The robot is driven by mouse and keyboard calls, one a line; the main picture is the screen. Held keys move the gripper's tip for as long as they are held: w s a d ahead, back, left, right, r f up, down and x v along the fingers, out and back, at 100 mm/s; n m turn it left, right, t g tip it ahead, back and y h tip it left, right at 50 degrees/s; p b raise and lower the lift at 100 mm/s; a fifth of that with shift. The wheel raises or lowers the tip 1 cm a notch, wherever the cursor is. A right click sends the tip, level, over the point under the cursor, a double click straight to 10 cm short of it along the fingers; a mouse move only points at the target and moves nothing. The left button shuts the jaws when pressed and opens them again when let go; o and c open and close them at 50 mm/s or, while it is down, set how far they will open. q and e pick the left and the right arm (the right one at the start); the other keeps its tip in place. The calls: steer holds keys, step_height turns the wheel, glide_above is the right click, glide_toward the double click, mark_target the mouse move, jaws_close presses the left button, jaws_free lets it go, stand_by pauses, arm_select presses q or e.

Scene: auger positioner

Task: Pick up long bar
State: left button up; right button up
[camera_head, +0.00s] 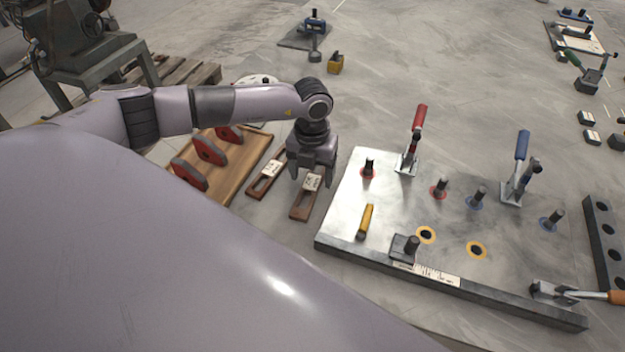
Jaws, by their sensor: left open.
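Two brown slotted bars with white labels lie left of the metal plate. The right brown bar (303,205) lies under my left gripper (312,178), and the left brown bar (264,179) lies beside it. I cannot tell which of them is the long bar. My left gripper is open and points down, its fingers around the labelled part of the right brown bar. I cannot tell whether the fingers touch it. A dark bar with holes (604,243) lies at the right edge. My right gripper is not in view.
The metal plate (455,215) bears several pegs, a red-handled clamp (415,135) and a blue-handled clamp (520,165). A wooden tray (245,165) with red-edged pieces stands at left. The floor behind the plate is mostly clear.

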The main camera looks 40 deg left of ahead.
arm_select(q)
steer(key=shift+f, duration=0.7)
steer(key=c, duration=1.3)
steer(key=shift+w+r, duration=0.1)
steer(key=shift+r, duration=0.05)
jaws_close()
